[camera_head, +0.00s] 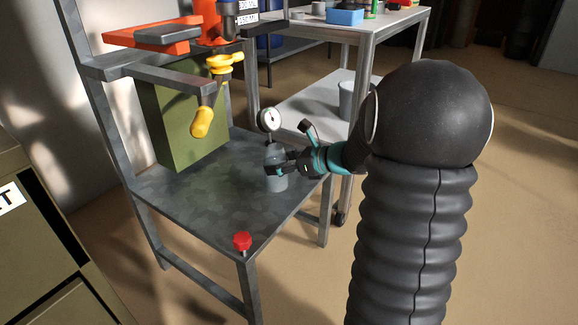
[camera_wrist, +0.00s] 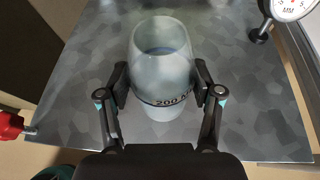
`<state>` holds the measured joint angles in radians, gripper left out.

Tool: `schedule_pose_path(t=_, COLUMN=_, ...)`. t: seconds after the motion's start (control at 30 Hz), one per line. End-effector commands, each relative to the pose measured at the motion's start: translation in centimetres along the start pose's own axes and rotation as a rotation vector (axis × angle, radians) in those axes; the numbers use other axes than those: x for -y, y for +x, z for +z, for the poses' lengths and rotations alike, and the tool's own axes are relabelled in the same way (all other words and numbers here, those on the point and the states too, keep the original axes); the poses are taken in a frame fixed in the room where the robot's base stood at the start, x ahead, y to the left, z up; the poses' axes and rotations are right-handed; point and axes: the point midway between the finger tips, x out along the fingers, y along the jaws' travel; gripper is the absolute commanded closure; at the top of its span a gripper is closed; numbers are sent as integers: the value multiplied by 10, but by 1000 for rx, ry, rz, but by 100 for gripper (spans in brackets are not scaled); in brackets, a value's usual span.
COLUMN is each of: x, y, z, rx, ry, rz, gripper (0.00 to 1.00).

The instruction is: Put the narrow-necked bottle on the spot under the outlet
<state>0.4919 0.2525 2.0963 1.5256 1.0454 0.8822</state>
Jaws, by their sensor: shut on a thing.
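A grey, translucent bottle (camera_head: 276,182) is at the right side of the metal table. In the wrist view the bottle (camera_wrist: 160,60) carries a dark band with a "200" mark. My gripper (camera_wrist: 163,92) has one finger on each side of the bottle and is shut on it. The bottle is roughly upright; I cannot tell whether its base touches the table. A yellow-handled fitting (camera_head: 222,66) hangs from the orange and grey frame over the back of the table, left of the bottle. No marked spot is clear beneath it.
The metal tabletop (camera_head: 185,195) is mostly bare. A green box (camera_head: 180,125) stands at its back, under a grey bar with a yellow end (camera_head: 201,122). A dial gauge (camera_head: 269,119) is just behind the bottle. A red knob (camera_head: 242,241) is at the front corner.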

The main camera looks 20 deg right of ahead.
Motion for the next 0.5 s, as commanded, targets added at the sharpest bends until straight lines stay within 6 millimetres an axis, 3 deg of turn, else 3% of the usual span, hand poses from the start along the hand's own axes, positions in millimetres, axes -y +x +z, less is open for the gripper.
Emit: schedule_pose_path(t=0.5, x=4, y=51, z=18, rx=0, ry=-2, rz=2, gripper=72)
